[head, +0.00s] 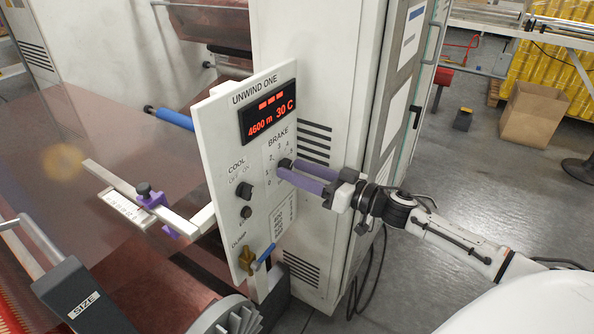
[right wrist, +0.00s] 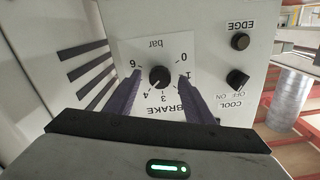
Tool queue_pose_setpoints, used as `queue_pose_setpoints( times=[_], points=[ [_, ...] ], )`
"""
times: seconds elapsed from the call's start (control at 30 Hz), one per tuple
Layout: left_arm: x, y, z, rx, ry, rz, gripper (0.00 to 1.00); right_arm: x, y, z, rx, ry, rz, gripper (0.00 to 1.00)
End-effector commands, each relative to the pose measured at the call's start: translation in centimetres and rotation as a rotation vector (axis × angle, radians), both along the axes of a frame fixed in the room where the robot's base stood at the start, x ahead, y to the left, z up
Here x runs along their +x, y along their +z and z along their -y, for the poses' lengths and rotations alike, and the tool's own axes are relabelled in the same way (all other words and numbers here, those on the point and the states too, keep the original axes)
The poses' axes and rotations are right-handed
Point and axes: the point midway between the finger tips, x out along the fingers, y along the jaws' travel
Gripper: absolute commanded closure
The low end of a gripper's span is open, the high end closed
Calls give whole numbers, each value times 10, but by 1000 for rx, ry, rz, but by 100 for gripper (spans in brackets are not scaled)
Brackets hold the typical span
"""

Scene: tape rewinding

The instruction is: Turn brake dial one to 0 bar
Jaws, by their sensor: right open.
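The brake dial (head: 284,163) is a small black round knob on the white unwind one panel (head: 221,150). The dial also shows in the right wrist view (right wrist: 160,77), with bar numbers from 0 to 6 around it. A small pale mark on its lower left looks turned toward 3 or 4, but is too small to be sure. My right gripper (head: 280,169) is at the panel with its purple fingers open. In the right wrist view its fingers (right wrist: 160,75) lie either side of the dial, with a gap on both sides. My left gripper is not in view.
The cool knob (head: 244,190) and a small black knob (head: 246,212) sit left of the brake dial. A brass clamp valve with a blue handle (head: 262,257) is below. A red display (head: 268,117) is above. A cabinet (head: 345,110) stands close behind the panel.

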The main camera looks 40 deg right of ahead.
Motion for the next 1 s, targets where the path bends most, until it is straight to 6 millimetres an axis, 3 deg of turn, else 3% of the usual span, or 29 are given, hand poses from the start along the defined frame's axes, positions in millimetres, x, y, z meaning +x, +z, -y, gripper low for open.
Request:
queue_pose_setpoints(
  times=[0.37, 0.6, 1.0],
  points=[
    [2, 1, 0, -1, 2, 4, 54, 4, 0, -2, 1, 0, 0, 52],
    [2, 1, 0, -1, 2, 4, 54, 4, 0, -2, 1, 0, 0, 93],
    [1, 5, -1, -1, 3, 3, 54, 4, 1, -2, -66, 0, 27, 93]
  ],
)
